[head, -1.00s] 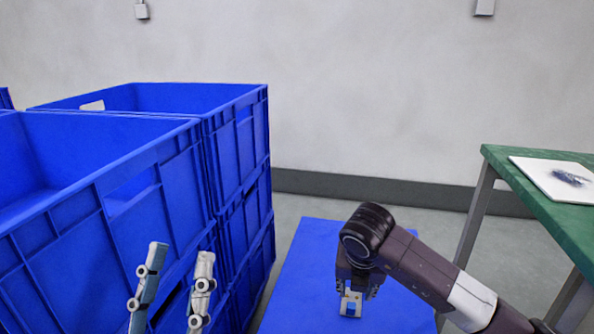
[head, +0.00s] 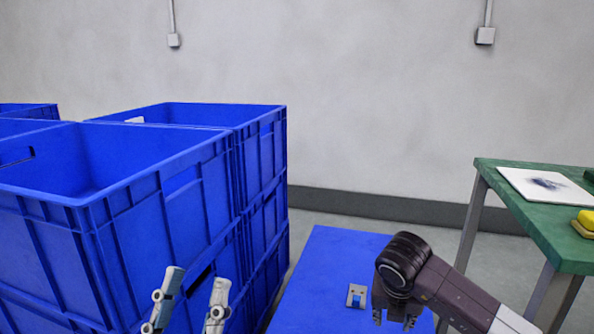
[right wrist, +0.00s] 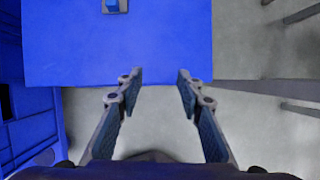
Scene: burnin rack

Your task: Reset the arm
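My right gripper (head: 396,318) hangs to the right of a small grey piece (head: 356,296) on a blue flat surface (head: 325,268). In the right wrist view its two fingers (right wrist: 158,78) are spread with nothing between them. They lie over grey floor and the near edge of the blue surface (right wrist: 150,45). The small piece (right wrist: 115,5) shows there at the top edge, partly cut off, with a blue middle. My left gripper (head: 190,290) is low in the head view, before the blue crates. Its fingers stand apart, with nothing seen between the visible parts.
Stacked blue crates (head: 125,235) fill the left side. A green-topped table (head: 545,215) stands at the right with a white board (head: 545,185) and a yellow object (head: 586,220) on it. Grey floor (head: 380,222) shows between.

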